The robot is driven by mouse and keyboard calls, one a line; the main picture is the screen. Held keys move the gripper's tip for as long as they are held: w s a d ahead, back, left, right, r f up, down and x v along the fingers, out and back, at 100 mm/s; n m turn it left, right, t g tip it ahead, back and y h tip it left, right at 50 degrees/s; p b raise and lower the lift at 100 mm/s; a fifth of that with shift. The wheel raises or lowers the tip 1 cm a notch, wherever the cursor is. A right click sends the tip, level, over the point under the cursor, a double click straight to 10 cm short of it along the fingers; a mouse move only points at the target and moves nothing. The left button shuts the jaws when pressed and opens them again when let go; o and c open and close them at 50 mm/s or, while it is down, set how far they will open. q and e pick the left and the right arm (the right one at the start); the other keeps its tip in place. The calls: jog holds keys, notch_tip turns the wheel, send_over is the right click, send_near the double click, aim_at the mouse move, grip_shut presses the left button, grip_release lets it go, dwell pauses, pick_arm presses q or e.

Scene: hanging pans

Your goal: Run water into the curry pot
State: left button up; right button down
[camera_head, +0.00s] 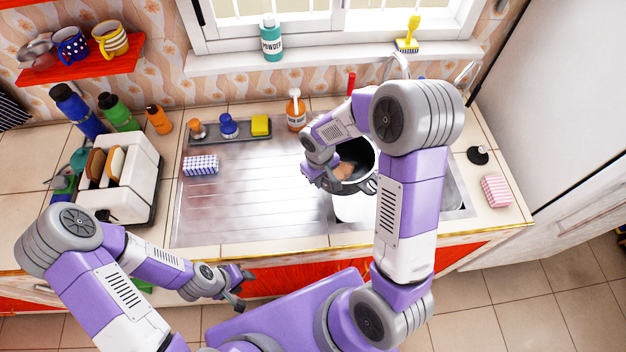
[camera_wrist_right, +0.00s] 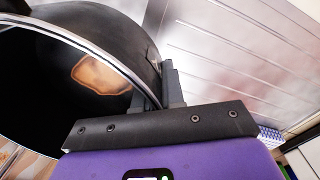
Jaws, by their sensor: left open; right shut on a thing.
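The curry pot (camera_head: 356,160) is dark with a metal rim and a brown stain inside. It is over the left part of the sink (camera_head: 455,192), partly hidden by my right arm. My right gripper (camera_head: 322,180) is shut on the pot's near left side; the wrist view shows its fingers (camera_wrist_right: 168,88) at the pot's outer wall (camera_wrist_right: 100,32). My left gripper (camera_head: 242,284) is open and empty, in front of the counter.
A soap bottle (camera_head: 296,111) and a tray with a yellow sponge (camera_head: 261,126) stand behind the drainboard (camera_head: 250,200). A blue-checked sponge (camera_head: 200,166) lies on it; the rest is clear. A toaster (camera_head: 118,170) stands left, a pink sponge (camera_head: 496,192) right.

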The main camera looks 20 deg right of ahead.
aim_at(366, 158)
jog(key=d, duration=0.4)
jog(key=w+d+f+p, duration=0.1)
jog(key=d, duration=0.1)
jog(key=shift+d, duration=0.25)
pick_arm(q)
jog(key=shift+r, duration=0.75)
pick_arm(e)
jog(key=shift+w+d+f, duration=0.2)
jog(key=shift+d+f, duration=0.05)
jog(key=shift+d, duration=1.4)
jog(key=shift+w+d+f, duration=0.2)
jog(key=shift+d, duration=1.4)
jog(key=shift+w+d+f, duration=0.2)
jog(key=shift+d+f, duration=0.05)
jog(key=shift+d, duration=1.4)
jog(key=shift+a, duration=0.1)
